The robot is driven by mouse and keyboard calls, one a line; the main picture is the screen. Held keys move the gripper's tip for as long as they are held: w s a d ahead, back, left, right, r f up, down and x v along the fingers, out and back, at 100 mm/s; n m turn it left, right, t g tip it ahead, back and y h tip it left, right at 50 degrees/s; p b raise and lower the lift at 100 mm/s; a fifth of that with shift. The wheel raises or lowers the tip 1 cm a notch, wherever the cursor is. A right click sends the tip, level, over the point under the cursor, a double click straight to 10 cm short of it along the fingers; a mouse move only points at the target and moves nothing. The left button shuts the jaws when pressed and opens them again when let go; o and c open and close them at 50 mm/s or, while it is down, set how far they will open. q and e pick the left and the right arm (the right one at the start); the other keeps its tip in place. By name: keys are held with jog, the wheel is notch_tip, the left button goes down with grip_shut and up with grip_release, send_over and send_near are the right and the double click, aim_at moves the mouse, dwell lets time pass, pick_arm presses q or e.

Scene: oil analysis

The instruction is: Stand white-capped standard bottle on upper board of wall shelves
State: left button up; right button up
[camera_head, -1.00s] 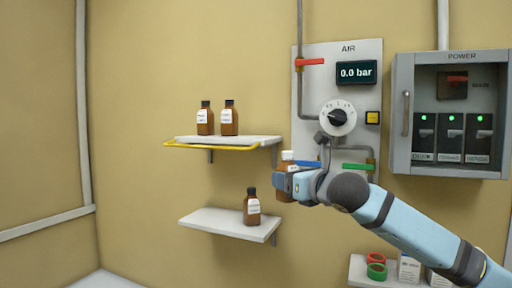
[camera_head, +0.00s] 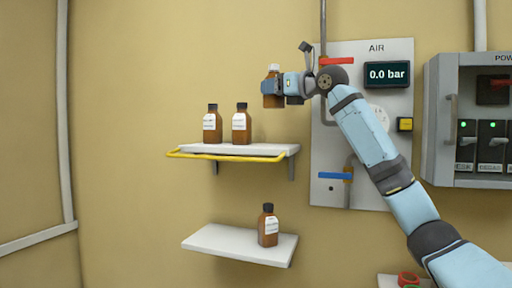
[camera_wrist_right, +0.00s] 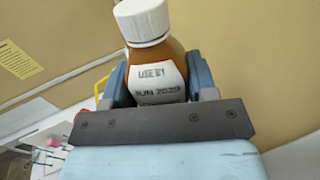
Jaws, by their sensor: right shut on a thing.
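The white-capped standard bottle (camera_head: 273,88) is brown and upright, held in the air above the right end of the upper board (camera_head: 270,150) of the wall shelves. In the right wrist view the bottle (camera_wrist_right: 158,72) shows its white cap and a label reading "USE BY JUN 2029". My right gripper (camera_head: 271,88) is shut on the bottle, with a finger on each side (camera_wrist_right: 158,82). The bottle's base is clear of the board. My left gripper is not in view.
Two black-capped brown bottles (camera_head: 212,125) (camera_head: 241,125) stand on the upper board, left and middle. A yellow rail (camera_head: 225,158) runs along its front edge. The lower board (camera_head: 225,243) holds one black-capped bottle (camera_head: 268,226). The board's right end is free. The air panel (camera_head: 395,160) is to the right.

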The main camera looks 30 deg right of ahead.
aim_at(281, 105)
jog(key=shift+w, duration=0.15)
jog(key=shift+w+a+f, duration=0.1)
jog(key=shift+a+f, duration=0.1)
jog(key=shift+f, duration=0.1)
jog(key=f, duration=0.4)
jog(key=shift+s+d, duration=0.15)
jog(key=shift+s, duration=0.05)
jog(key=shift+d+f+p, duration=0.1)
jog(key=shift+f+p, duration=0.25)
jog(key=shift+f, duration=0.25)
jog(key=f, duration=0.3)
jog(key=shift+a+f, duration=0.15)
jog(key=shift+a, duration=0.1)
jog(key=shift+d+f, duration=0.2)
jog(key=shift+f, duration=0.1)
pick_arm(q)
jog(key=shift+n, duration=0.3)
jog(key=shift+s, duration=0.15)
pick_arm(e)
jog(key=shift+a, duration=0.1)
